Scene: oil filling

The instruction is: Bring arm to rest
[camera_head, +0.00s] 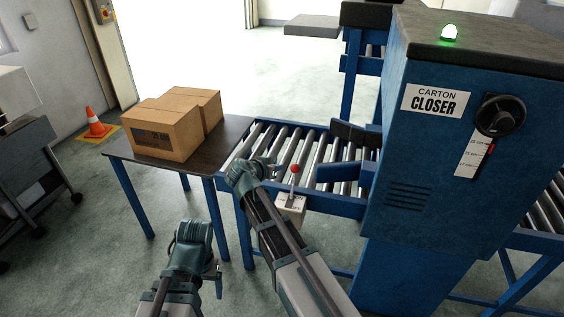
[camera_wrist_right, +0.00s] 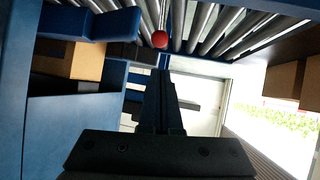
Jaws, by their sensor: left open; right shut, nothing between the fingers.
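My right arm reaches up the middle of the head view, with its gripper end (camera_head: 246,173) beside the roller conveyor's near edge. In the right wrist view the right gripper (camera_wrist_right: 160,80) is shut, with nothing between its fingers. A lever with a red knob (camera_head: 295,168) stands on a small light control box (camera_head: 290,207) just right of that gripper. The knob also shows beyond the fingertips in the wrist view (camera_wrist_right: 160,39), apart from them. My left gripper (camera_head: 194,236) is lower left, open, over the floor in front of the table; its fingers are mostly hidden.
Cardboard cartons (camera_head: 165,130) stand on a dark table (camera_head: 230,133) at the left. The roller conveyor (camera_head: 262,142) runs into the blue carton closer (camera_head: 425,150), whose green lamp (camera_head: 450,32) is lit. An orange cone (camera_head: 96,122) stands behind. Floor is clear at the lower left.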

